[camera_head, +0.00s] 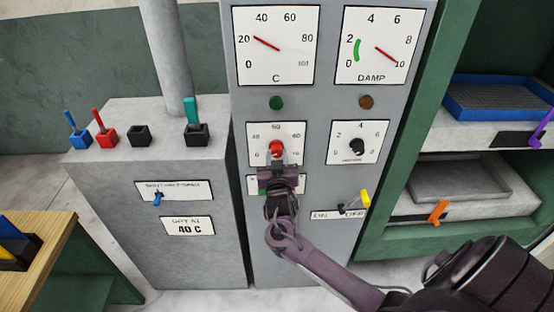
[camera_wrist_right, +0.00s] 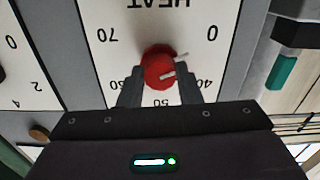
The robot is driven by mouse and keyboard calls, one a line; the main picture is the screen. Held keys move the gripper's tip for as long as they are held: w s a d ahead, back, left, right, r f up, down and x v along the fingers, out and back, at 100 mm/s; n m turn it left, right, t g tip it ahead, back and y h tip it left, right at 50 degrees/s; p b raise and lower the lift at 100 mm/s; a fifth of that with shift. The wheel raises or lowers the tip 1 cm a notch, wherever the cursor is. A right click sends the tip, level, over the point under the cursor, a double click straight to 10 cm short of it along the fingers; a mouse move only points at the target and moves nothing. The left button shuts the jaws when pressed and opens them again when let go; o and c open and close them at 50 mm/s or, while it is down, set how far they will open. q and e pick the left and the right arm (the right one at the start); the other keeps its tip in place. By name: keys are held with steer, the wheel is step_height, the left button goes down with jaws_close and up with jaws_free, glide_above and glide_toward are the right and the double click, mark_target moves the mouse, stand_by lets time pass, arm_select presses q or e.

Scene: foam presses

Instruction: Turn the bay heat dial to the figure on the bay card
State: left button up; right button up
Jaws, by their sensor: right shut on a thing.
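The heat dial is a red knob (camera_head: 277,148) on a white scale plate on the grey panel; it shows upside down in the right wrist view (camera_wrist_right: 159,68). Its white mark points right in that view, toward the low side around 40; I cannot read the exact figure. My right gripper (camera_head: 277,163) is shut on the knob, one finger on each side (camera_wrist_right: 160,84). The bay card (camera_head: 188,227) on the grey cabinet reads 40 C. The C gauge (camera_head: 276,46) above has its red needle near 20. My left gripper is out of view.
A black damp knob (camera_head: 357,146) sits right of the heat dial, with a yellow-handled lever (camera_head: 363,200) below. Blue, red, black and teal switches line the cabinet top (camera_head: 110,165). Green shelves with a blue tray (camera_head: 500,98) stand at right, a wooden table (camera_head: 40,260) at left.

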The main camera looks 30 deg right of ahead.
steer(key=m+b, duration=0.2)
steer(key=m, duration=0.1)
steer(key=m+b, duration=0.2)
steer(key=shift+f, duration=0.25)
steer(key=m+b, duration=0.2)
steer(key=m, duration=0.1)
steer(key=shift+r, duration=0.1)
steer(key=shift+r+m+b, duration=0.1)
steer(key=shift+m+b, duration=0.5)
steer(key=shift+m, duration=0.4)
steer(key=o, duration=1)
steer(key=shift+c, duration=0.2)
steer(key=shift+a, duration=0.1)
